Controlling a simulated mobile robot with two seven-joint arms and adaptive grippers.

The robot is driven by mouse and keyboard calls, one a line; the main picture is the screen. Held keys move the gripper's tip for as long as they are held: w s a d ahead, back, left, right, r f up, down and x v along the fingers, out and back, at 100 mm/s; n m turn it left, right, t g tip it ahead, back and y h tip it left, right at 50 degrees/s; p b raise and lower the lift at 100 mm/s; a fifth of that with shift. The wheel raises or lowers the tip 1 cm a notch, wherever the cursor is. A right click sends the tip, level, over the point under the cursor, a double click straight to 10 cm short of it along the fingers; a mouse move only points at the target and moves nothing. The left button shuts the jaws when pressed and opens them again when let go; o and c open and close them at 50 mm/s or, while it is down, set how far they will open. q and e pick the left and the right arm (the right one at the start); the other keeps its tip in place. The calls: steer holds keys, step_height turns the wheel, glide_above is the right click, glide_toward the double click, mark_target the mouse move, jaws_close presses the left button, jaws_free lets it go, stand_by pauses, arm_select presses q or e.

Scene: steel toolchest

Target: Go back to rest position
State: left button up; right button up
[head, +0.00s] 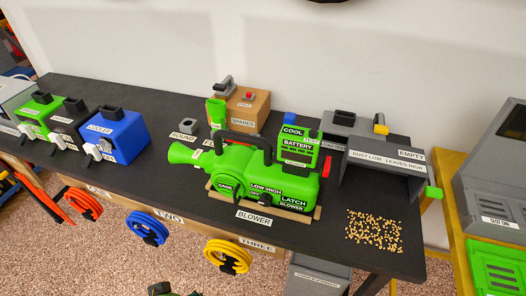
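Neither of my grippers shows clearly in the head view. A small dark piece (162,289) is cut off at the bottom edge, and I cannot tell what it is. On the black bench (200,215) stands a green blower (262,182) with a black handle. A green battery (297,146) labelled COOL stands upright at its back right. No gripper touches any of these things.
Green, black and blue boxes (117,138) stand at the bench's left. A brown spares box (247,108) and a grey unit (375,155) stand behind. Loose pellets (373,231) lie front right. Coiled hoses (228,257) hang along the front. A yellow table (447,200) is at right.

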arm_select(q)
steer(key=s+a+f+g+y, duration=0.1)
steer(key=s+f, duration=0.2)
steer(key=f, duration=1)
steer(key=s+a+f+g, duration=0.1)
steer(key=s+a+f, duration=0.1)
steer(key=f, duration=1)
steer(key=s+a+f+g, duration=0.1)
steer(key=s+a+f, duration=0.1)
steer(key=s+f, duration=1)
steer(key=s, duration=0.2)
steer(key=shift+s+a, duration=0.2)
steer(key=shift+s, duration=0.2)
